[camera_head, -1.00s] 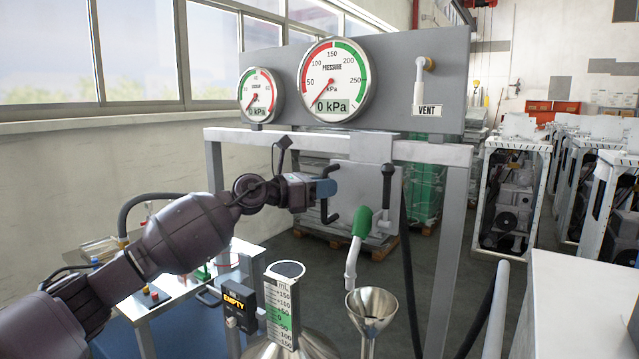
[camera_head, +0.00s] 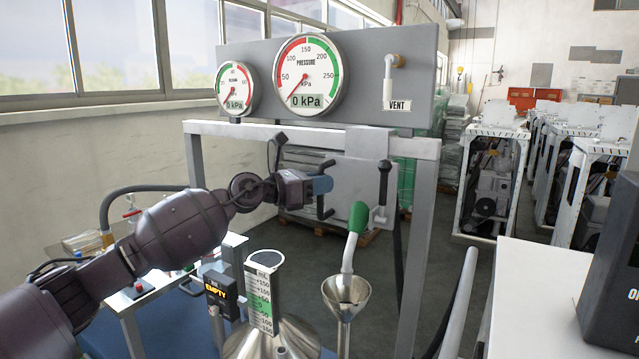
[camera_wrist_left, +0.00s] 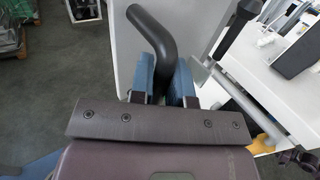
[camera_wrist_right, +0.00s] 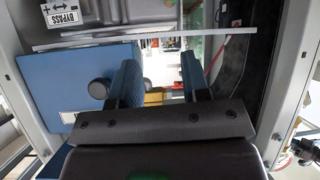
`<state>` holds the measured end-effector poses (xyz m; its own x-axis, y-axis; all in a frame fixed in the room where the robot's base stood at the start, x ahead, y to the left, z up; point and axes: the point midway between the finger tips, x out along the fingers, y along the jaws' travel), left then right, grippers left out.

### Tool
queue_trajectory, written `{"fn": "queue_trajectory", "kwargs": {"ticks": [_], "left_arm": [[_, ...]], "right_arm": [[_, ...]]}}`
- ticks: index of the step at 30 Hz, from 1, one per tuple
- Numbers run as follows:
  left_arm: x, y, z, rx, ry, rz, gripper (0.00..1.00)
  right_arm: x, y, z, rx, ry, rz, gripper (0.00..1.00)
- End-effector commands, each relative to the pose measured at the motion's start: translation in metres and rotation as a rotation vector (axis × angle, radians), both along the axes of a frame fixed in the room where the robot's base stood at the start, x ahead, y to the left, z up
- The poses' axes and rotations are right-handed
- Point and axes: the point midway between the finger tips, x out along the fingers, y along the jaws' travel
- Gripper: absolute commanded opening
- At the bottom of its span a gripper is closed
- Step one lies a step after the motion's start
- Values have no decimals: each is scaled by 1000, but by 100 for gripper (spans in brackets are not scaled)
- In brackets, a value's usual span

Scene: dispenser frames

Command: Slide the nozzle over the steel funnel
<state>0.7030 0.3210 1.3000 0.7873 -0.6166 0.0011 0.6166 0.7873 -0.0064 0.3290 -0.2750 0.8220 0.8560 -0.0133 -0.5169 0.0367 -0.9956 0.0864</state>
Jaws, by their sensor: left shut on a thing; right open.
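The nozzle has a green grip (camera_head: 358,216) and a pale bent spout (camera_head: 348,254). It hangs from a grey sliding plate (camera_head: 350,185) below the frame's crossbar. The spout's tip is over the mouth of the steel funnel (camera_head: 346,296); I cannot tell its exact depth. My left gripper (camera_head: 322,186) is shut on a dark bent handle (camera_head: 325,210) at the plate's left. In the left wrist view this handle (camera_wrist_left: 152,35) sits between the blue fingers (camera_wrist_left: 164,80). My right gripper (camera_wrist_right: 160,80) is open and empty in its wrist view, outside the head view.
A metal vessel (camera_head: 285,342) with a level scale (camera_head: 262,295) and an "EMPTY" display (camera_head: 220,290) stands left of the funnel. A gauge panel (camera_head: 360,65) is above the crossbar. A white cabinet (camera_head: 540,300) is at right. A blue box (camera_wrist_right: 75,85) is close left of my right gripper.

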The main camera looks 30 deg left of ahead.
Motion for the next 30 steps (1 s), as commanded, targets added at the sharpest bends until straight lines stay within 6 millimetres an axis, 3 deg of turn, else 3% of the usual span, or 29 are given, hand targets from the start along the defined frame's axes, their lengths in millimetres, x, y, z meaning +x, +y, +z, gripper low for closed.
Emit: {"fn": "queue_trajectory", "kwargs": {"ticks": [1, 2, 6, 19, 30], "left_arm": [[-1, -4, -2, -1, 4, -8, 0], [-1, -4, -2, -1, 4, -8, 18], [-1, -3, -2, -1, 3, -7, 40], [-7, 4, -2, 0, 2, -2, 41], [-55, 42, -5, 0, 5, -2, 41]], "right_arm": [[-2, 0, -2, 1, 5, -1, 43], [-3, 0, -3, 0, 7, -2, 43], [-7, -1, -6, 0, 16, -4, 43], [-5, -1, -6, 0, 11, -2, 43], [1, 1, -17, 0, 3, 2, 43]]}}
